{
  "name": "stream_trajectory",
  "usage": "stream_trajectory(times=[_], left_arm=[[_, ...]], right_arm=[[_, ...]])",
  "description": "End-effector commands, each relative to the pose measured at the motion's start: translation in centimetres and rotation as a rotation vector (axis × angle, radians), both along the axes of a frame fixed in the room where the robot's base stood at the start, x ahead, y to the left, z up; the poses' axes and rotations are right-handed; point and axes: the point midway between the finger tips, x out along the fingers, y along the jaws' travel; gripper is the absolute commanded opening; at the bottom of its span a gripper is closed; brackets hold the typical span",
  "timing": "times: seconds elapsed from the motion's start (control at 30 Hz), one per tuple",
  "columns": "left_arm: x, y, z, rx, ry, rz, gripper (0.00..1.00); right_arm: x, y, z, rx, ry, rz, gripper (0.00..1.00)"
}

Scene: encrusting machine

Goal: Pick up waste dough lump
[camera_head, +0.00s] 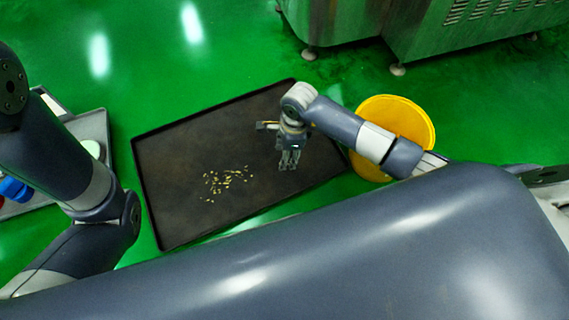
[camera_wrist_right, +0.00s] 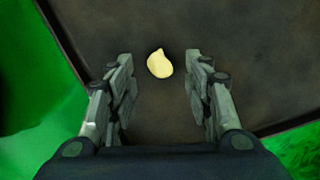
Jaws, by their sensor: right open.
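The waste dough lump (camera_wrist_right: 160,64) is small, pale yellow and rounded. In the right wrist view it lies on the dark tray (camera_wrist_right: 110,25), a little beyond the fingertips and roughly centred between them. My right gripper (camera_wrist_right: 158,75) is open and empty, with one finger on each side of the lump's line. In the head view my right gripper (camera_head: 289,166) points down over the right part of the tray (camera_head: 180,150), and the lump cannot be made out there. My left gripper is out of view; only the left arm shows.
Several small yellowish crumbs (camera_head: 225,180) lie on the middle of the tray. A round yellow container (camera_head: 412,118) stands right of the tray, partly behind my right arm. A metal machine (camera_head: 440,30) stands at the back. A grey tray (camera_head: 95,125) with items sits at left.

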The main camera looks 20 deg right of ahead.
Motion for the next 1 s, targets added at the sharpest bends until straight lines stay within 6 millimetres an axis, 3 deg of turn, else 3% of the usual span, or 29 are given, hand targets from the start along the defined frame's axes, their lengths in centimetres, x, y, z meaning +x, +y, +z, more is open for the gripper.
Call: stream_trajectory(times=[0.03,0.2,0.5,0.53,0.7,1.0], left_arm=[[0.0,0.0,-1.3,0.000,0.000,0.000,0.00],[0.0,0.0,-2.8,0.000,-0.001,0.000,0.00],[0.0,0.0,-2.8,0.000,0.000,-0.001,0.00],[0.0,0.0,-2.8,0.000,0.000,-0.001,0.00],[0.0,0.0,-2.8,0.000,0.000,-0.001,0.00],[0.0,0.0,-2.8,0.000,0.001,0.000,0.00]], right_arm=[[-0.1,0.2,-1.3,0.002,0.002,0.000,0.47],[-0.1,0.4,-3.0,0.002,0.001,-0.002,0.47],[0.0,0.4,-3.1,0.000,0.000,-0.001,0.47],[0.0,0.4,-3.1,0.000,0.000,-0.001,0.44],[0.0,0.4,-3.1,0.000,0.000,-0.001,0.14],[0.0,0.4,-3.1,0.000,0.000,-0.002,0.12]])
